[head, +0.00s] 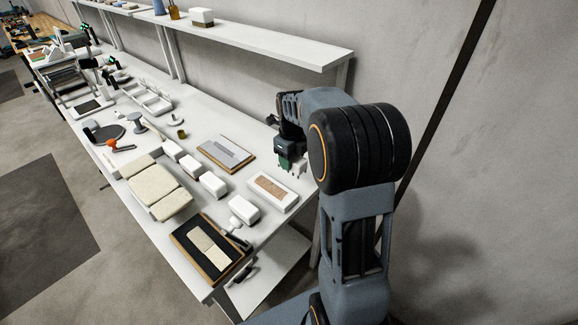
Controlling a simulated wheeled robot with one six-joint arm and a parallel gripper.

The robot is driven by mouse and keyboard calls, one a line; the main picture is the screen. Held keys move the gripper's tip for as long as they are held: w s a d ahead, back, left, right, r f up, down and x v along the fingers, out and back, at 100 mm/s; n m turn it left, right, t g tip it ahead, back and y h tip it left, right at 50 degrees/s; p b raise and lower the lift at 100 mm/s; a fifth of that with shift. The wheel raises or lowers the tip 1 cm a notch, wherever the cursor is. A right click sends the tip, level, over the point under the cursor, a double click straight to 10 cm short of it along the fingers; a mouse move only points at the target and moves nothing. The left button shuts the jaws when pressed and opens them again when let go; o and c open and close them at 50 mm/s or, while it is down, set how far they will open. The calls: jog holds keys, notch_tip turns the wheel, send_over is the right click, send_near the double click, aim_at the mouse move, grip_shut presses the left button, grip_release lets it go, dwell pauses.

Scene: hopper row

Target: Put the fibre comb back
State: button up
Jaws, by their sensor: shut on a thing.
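My gripper (289,152) hangs over the back right of the white bench, near the wall, and points down. It is shut on a small dark green thing (286,163), which looks to be the fibre comb. My own arm and gripper hide part of it, and its teeth are too small to make out. It is beyond the white box with a brown top (272,190), close to the bench's back edge. I cannot tell how far it is above the bench top.
A grey board on wood (226,153), several white blocks (212,184), cream pads (159,188) and a black wood-framed tray (191,242) crowd the near bench. A white shelf (290,48) runs above along the wall.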

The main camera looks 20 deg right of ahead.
jog(key=w+f, duration=0.1)
jog(key=w+d+f, duration=0.1)
jog(key=f, duration=0.1)
jog(key=w+f, duration=0.1)
jog(key=f, duration=0.1)
jog(key=shift+w+d+f+p, duration=0.1)
jog(key=shift+w+d+p, duration=0.05)
jog(key=shift+w+p, duration=0.25)
jog(key=shift+f, duration=1.6)
jog(key=shift+f, duration=0.2)
jog(key=o, duration=1)
